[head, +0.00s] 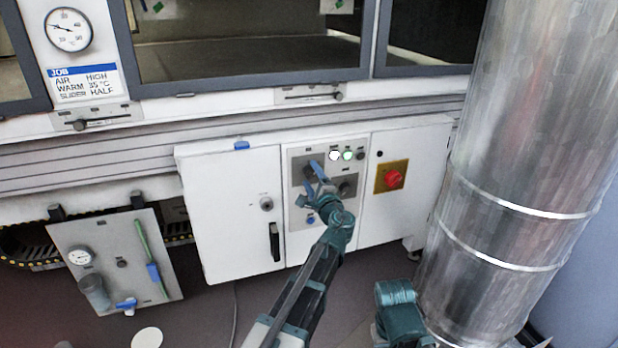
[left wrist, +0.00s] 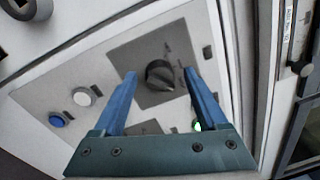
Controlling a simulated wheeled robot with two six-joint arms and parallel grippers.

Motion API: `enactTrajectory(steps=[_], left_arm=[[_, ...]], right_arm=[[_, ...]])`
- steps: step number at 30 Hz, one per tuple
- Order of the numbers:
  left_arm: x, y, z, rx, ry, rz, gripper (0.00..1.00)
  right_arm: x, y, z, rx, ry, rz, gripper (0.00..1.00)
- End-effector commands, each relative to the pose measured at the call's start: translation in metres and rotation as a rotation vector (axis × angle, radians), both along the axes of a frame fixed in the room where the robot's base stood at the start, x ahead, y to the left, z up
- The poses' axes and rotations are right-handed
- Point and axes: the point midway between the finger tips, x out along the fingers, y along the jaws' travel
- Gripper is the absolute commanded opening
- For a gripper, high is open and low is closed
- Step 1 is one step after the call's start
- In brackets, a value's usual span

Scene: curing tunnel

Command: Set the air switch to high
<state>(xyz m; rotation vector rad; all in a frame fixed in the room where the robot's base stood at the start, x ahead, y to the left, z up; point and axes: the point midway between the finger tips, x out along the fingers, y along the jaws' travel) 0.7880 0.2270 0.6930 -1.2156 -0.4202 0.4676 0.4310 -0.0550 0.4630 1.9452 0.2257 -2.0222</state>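A control panel (head: 326,215) on the white cabinet carries dark square plates with rotary knobs. My left gripper (head: 316,178) is in front of the upper left plate and hides much of its knob. In the left wrist view this dark knob (left wrist: 162,76) sits on its grey plate (left wrist: 128,52), beyond and between the spread fingertips of my open left gripper (left wrist: 159,74). No contact with the knob is visible. The switch labels are too small to read. The second knob (head: 347,186) is to the right. The job card (head: 84,84) reads AIR HIGH.
The panel has a lit white lamp (head: 334,155), a green lamp (head: 348,155) and a blue button (head: 310,218). A red knob on a yellow plate (head: 391,177) is to the right. A large metal duct (head: 530,150) stands at right. A door handle (head: 274,241) is at left.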

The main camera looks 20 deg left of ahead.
Motion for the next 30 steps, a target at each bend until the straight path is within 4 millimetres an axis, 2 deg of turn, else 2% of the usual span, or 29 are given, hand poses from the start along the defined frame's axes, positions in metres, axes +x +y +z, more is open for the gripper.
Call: enactTrajectory(steps=[8,11,21,30], left_arm=[[-0.006,-0.005,-0.001,-0.002,0.000,-0.003,0.75],[-0.019,-0.012,-0.001,-0.002,-0.001,-0.005,0.75],[-0.081,-0.051,-0.005,-0.002,-0.001,-0.005,0.75],[-0.111,-0.072,-0.006,-0.002,-0.001,-0.002,0.75]], right_arm=[[0.000,0.000,-0.001,0.000,0.000,0.000,0.50],[0.000,0.000,-0.001,0.000,0.000,0.000,0.50],[0.000,0.000,-0.005,0.000,0.000,-0.001,0.50],[0.000,0.000,-0.007,0.000,0.000,-0.002,0.50]])
